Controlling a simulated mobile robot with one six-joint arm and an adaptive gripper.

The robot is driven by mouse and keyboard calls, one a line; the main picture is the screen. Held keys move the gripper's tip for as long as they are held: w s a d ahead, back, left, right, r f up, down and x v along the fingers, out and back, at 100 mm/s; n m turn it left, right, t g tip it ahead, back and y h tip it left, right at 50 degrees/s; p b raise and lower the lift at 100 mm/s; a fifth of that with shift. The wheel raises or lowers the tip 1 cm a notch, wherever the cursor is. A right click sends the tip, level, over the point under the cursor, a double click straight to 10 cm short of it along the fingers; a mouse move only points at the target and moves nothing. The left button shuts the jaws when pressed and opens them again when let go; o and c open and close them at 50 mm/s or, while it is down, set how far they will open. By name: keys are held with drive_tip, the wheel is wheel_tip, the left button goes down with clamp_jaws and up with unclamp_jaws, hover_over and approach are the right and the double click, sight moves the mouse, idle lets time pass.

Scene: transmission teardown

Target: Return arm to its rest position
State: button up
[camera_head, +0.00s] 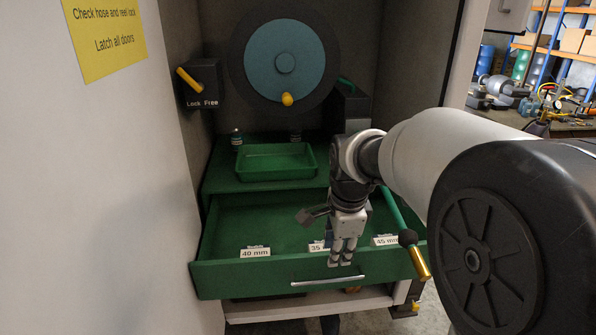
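My arm reaches in from the right, and my gripper (341,258) points down at the front of the open green drawer (225,278), just above its silver handle (328,281). Its two grey fingers look close together, and no object shows between them. I cannot tell whether they are fully shut or touch the drawer front. Labels reading 40 mm (255,252), 35 (318,246) and 45 mm (385,240) show along the drawer. My wrist partly hides the 35 label and the drawer's inside.
A green tray (276,162) sits above the drawer. A blue-faced reel (285,62) and a Lock/Free lever (190,80) are behind. A green hose with a brass end (419,262) hangs at the drawer's right. The white cabinet door (120,190) bounds the left.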

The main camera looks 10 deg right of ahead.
drive_tip(key=s+f+n+t+b, duration=0.1)
drive_tip(key=s+f+n+b, duration=0.3)
drive_tip(key=s+n, duration=0.5)
drive_tip(key=s+f+n+t+b, duration=0.1)
drive_tip(key=s+f+n+b, duration=0.4)
drive_tip(key=s, duration=1.1)
drive_tip(key=n+b, duration=0.3)
drive_tip(key=shift+s+a+f+n+b, duration=0.2)
drive_tip(key=shift+s+a+n+b, duration=0.05)
drive_tip(key=shift+s+n+b, duration=0.15)
drive_tip(key=shift+w+t, duration=0.15)
drive_tip(key=shift+t, duration=0.15)
